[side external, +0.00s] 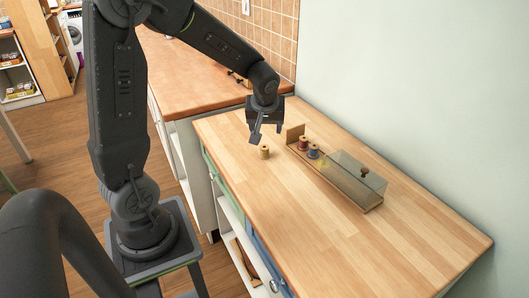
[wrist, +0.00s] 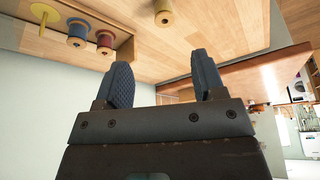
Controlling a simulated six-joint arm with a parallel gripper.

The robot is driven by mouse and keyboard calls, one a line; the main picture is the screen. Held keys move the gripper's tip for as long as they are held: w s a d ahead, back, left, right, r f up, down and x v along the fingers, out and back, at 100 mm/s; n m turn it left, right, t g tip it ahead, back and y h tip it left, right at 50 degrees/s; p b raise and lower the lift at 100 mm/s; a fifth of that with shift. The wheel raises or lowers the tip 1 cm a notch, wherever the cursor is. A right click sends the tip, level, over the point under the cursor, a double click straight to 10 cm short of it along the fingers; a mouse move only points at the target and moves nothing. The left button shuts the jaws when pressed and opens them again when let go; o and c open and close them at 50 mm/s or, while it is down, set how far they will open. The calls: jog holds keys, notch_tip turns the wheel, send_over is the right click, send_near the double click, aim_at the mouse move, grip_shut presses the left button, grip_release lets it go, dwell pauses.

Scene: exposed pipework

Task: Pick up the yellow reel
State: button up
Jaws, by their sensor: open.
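The yellow reel (side external: 264,152) stands upright on the wooden worktop, apart from the rack, near the worktop's left edge. It also shows at the top edge of the wrist view (wrist: 164,12), partly cut off. My gripper (side external: 266,130) is open and empty, above the worktop and a little above and behind the reel in the side view. Both dark fingers show in the wrist view (wrist: 164,75) with nothing between them.
A long wooden box (side external: 345,185) with a clear cover and a dark knob (side external: 364,171) lies right of the reel. It holds a red reel (side external: 303,144), a blue reel (side external: 313,151) and a bare yellow disc with a peg (wrist: 45,16). The front worktop is clear.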

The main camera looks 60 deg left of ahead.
aim_at(264, 148)
jog(key=x, duration=0.8)
jog(key=shift+f, duration=0.25)
jog(key=shift+a+x, duration=0.15)
jog(key=shift+x, duration=1.15)
jog(key=shift+a+x, duration=0.15)
jog(key=shift+x, duration=1.15)
jog(key=shift+s+r, duration=0.1)
jog(key=shift+s, duration=0.1)
jog(key=shift+c, duration=0.4)
jog(key=c, duration=0.9)
